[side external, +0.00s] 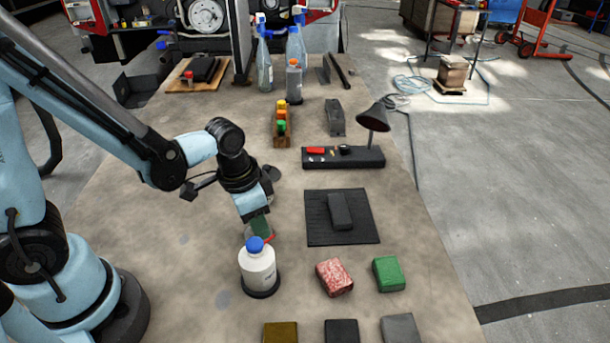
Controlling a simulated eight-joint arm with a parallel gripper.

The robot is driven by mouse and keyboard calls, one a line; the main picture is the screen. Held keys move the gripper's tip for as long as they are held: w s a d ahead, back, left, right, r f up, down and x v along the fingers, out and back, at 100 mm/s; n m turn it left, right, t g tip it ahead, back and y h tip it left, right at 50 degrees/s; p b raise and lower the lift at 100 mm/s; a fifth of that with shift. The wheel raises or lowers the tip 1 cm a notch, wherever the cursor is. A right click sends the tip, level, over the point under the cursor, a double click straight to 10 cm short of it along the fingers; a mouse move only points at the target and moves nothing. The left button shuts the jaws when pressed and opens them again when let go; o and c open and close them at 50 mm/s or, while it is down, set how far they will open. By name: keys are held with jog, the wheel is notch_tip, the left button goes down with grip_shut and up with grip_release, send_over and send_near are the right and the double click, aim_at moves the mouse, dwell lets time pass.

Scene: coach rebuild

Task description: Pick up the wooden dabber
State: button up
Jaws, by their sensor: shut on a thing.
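My gripper (256,217) points down over the sandy-coloured table, just behind the white bottle with a blue cap. It is shut on a small green thing (262,226), and a reddish edge shows below it. The fingers and the bottle hide part of this held thing. I cannot tell for sure that it is the wooden dabber, nor whether it touches the table. A small wooden rack (281,140) farther back holds orange, yellow and green pieces.
The white bottle (258,268) stands close in front of my gripper. A black mat (355,225) with a dark block lies to the right. A red-speckled block (334,277) and a green block (389,273) lie front right. Tall bottles (296,50) stand at the back.

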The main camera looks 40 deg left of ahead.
jog(key=shift+c, duration=0.9)
jog(key=shift+r, duration=0.1)
jog(key=shift+r, duration=4.9)
jog(key=o, duration=0.3)
jog(key=shift+c, duration=1.2)
